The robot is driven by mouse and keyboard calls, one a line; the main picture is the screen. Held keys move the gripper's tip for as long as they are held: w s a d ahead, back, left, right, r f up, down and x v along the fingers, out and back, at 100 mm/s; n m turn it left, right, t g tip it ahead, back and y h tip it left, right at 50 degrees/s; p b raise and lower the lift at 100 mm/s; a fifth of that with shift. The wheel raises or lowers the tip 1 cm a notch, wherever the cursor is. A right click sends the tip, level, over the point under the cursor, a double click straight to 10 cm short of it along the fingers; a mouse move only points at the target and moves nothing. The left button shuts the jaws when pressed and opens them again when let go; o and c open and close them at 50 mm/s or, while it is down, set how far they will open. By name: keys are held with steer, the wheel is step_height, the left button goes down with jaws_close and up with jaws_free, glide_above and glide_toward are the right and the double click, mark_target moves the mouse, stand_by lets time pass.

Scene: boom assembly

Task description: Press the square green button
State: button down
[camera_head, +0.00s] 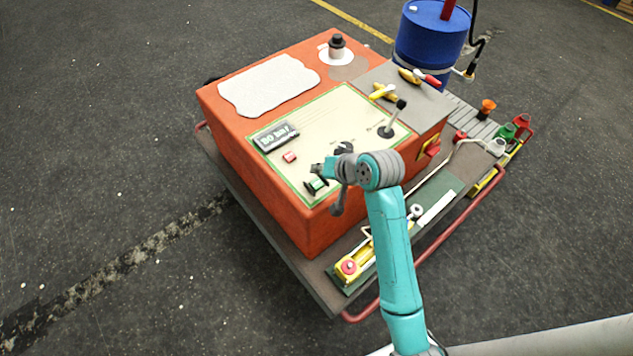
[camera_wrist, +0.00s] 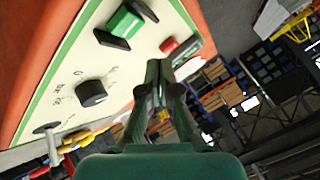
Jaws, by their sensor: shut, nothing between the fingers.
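The square green button (camera_head: 317,184) sits in a black frame at the near corner of the cream panel on the orange box. In the wrist view the green button (camera_wrist: 125,22) is large, at upper left. My gripper (camera_head: 318,169) is over the panel, very close to the button in the head view. In the wrist view my gripper (camera_wrist: 158,72) is shut and empty, its fingertips below and right of the button with a gap in the picture. How far they are above the panel is hard to tell.
A small red button (camera_head: 289,157) and a pressure display (camera_head: 276,136) lie beside the green button. A black knob (camera_wrist: 91,93) and a lever (camera_head: 394,118) stand on the panel. A red emergency button (camera_head: 348,267) is on the lower deck. A blue barrel (camera_head: 430,42) stands behind.

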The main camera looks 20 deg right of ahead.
steer(key=shift+r, duration=0.95)
steer(key=shift+f, duration=0.1)
steer(key=t+h, duration=0.1)
glide_toward(320, 205)
steer(key=x, duration=0.5)
steer(key=shift+s, duration=0.15)
steer(key=s+n+t+h, duration=0.2)
steer(key=s+t+h, duration=0.15)
steer(key=s, duration=1.95)
steer(key=s+r+n+t, duration=0.2)
steer(key=s+r, duration=0.7)
steer(key=s, duration=0.1)
steer(key=shift+s+r+y, duration=0.15)
steer(key=shift+s+y, duration=0.15)
steer(key=shift+y, duration=0.05)
